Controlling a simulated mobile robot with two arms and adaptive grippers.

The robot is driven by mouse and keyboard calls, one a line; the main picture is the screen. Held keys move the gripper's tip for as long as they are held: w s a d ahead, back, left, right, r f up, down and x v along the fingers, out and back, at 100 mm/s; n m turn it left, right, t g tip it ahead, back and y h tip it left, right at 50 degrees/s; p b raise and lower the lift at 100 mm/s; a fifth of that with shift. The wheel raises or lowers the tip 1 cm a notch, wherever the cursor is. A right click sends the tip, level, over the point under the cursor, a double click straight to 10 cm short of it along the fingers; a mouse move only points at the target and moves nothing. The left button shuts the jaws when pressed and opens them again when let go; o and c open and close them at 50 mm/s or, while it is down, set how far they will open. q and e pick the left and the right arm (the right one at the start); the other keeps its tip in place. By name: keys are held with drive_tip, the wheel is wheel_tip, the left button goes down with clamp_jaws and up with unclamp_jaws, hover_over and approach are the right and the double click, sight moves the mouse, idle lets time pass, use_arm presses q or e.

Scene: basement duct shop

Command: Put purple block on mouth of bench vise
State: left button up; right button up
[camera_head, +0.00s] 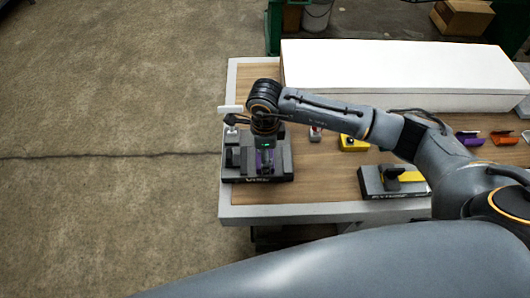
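The dark bench vise (243,178) stands at the near left corner of the wooden table. A purple block (259,160) shows at the right part of the vise, low in its mouth area, mostly covered. My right gripper (266,151) comes down from above, directly over the vise and at the purple block. Its fingers are small and overlap the block, so whether they grip it cannot be told. Contact between block and vise is also hidden. My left gripper is not in view.
A long white box (400,70) fills the table's back. A second dark vise-like tool (375,184) with a yellow part sits at the front. Small yellow (353,144), purple (468,139) and orange (504,138) items lie behind. Bare floor lies left.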

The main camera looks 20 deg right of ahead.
idle(0.3)
drive_tip(key=shift+r, duration=0.55)
wheel_tip(320, 180, up, 11)
drive_tip(key=b, duration=0.3)
drive_tip(key=shift+r, duration=0.15)
idle(0.6)
